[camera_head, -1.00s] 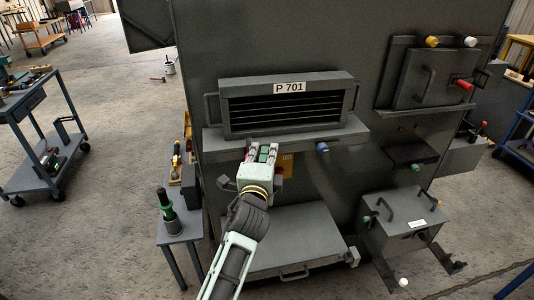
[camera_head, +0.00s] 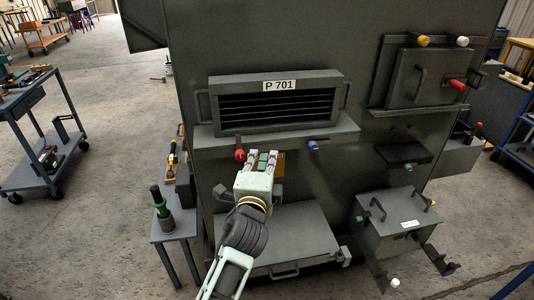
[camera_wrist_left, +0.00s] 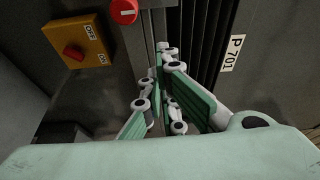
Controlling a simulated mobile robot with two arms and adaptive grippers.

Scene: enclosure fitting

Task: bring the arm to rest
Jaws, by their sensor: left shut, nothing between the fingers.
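My left gripper (camera_head: 262,158) is shut and empty in the head view, in front of the grey cabinet and just below the shelf under the slotted P 701 unit (camera_head: 277,104). In the left wrist view its green-padded fingers (camera_wrist_left: 165,95) point toward the cabinet face. A red knob (camera_head: 240,155) sits at the shelf's front edge, just left of the fingertips, and it shows at the top of the left wrist view (camera_wrist_left: 124,10). My right gripper is not in either view.
A yellow switch box (camera_wrist_left: 80,42) is beside the fingers in the left wrist view. A blue knob (camera_head: 313,146) is on the shelf edge at right. Below is a grey drawer (camera_head: 285,235). A small side table (camera_head: 175,228) holds a green-black bottle-like item (camera_head: 161,203).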

